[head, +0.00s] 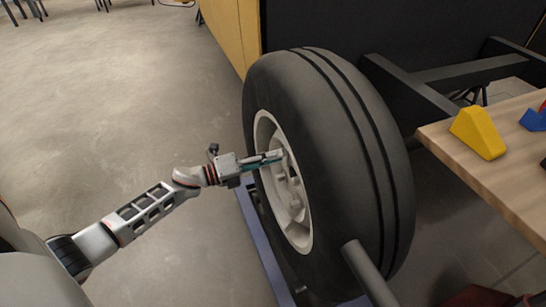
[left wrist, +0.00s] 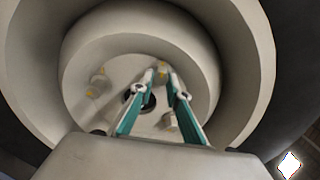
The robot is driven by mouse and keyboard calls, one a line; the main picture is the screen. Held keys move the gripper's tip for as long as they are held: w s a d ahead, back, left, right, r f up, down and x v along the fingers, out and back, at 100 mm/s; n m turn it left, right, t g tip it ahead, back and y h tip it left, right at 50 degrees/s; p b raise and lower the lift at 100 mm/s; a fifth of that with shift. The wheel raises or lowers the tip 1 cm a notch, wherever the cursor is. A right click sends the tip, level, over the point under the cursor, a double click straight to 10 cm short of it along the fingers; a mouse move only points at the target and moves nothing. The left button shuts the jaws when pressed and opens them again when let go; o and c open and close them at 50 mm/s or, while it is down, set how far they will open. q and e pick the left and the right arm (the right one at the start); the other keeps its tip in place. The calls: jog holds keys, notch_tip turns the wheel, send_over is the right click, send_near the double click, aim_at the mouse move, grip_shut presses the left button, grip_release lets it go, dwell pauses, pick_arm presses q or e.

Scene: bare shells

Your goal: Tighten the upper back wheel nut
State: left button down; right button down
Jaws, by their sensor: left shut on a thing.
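The large black tyre (head: 335,160) stands upright, with a pale wheel rim (head: 300,232) facing left. In the left wrist view I look into the rim (left wrist: 240,60) at the hub, which has a dark centre hole (left wrist: 138,103). Several nuts with yellow marks sit around the hole, one at the left (left wrist: 97,88) and one lower right (left wrist: 168,124). My left gripper (head: 281,154) reaches into the upper part of the rim. Its teal fingers (left wrist: 163,76) are closed around the upper wheel nut (left wrist: 162,65), which their tips partly hide. My right gripper is out of view.
A wooden table (head: 505,185) at the right holds a yellow wedge block (head: 478,132) and a blue piece (head: 534,119). A grey bar (head: 368,272) juts out at the tyre's lower front. A blue rail (head: 261,240) runs under the wheel. The floor at the left is clear.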

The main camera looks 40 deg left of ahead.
pick_arm(q)
jog(key=shift+m, duration=0.8)
jog(key=c, duration=1.9)
grip_release()
jog(key=shift+s+a, duration=0.1)
jog(key=v, duration=1.1)
jog(key=shift+s+a, duration=0.2)
jog(key=shift+s, duration=0.2)
